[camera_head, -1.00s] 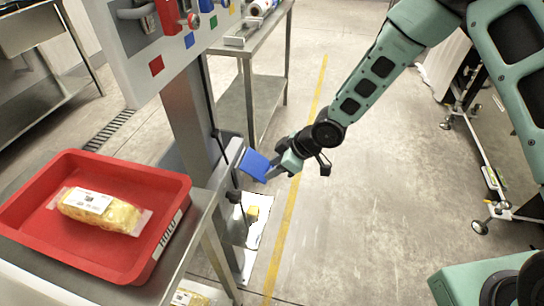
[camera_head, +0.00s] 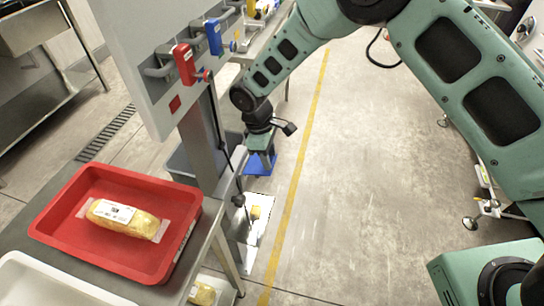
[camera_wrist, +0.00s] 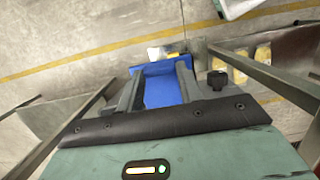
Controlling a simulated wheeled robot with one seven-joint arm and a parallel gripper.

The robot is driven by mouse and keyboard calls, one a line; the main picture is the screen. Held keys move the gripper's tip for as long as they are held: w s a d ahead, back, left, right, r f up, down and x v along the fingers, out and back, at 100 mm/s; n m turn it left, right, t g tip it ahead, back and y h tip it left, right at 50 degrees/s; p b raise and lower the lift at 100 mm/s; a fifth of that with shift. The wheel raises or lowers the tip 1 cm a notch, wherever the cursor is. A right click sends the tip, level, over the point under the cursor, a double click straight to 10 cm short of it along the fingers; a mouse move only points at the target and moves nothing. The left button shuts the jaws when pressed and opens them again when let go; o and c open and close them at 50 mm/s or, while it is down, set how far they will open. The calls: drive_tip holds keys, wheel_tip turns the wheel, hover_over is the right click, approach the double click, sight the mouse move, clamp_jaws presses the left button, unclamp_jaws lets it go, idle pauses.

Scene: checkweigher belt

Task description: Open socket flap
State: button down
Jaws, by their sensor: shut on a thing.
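The blue socket flap (camera_head: 260,167) is beside the grey column, low down, in the head view. It looks roughly level there. My gripper (camera_head: 265,158) reaches down to it from above and hides part of it. In the wrist view the blue flap (camera_wrist: 160,90) shows between the two dark fingers of my gripper (camera_wrist: 159,72), which are shut on it. The socket behind the flap is hidden, and I cannot tell how far the flap is turned.
A red tray (camera_head: 58,212) with a yellow wrapped pack (camera_head: 125,220) stands on the bench at left. A white tray (camera_head: 45,285) is in front. A panel with a red lock (camera_head: 184,65) and a blue lock (camera_head: 214,38) hangs above. The floor at right is open.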

drive_tip(key=shift+w+a+r, duration=0.2)
drive_tip(key=shift+a+r, duration=0.25)
drive_tip(key=shift+a, duration=0.05)
drive_tip(key=shift+w+a+r, duration=0.15)
drive_tip(key=shift+a+r, duration=0.25)
drive_tip(key=shift+a, duration=0.2)
drive_tip(key=c, duration=0.9)
unclamp_jaws()
drive_tip(key=shift+f, duration=0.1)
drive_tip(key=shift+r, duration=0.35)
wheel_tip(320, 180, up, 9)
drive_tip(key=shift+r+b, duration=0.15)
drive_tip(key=shift+b, duration=0.65)
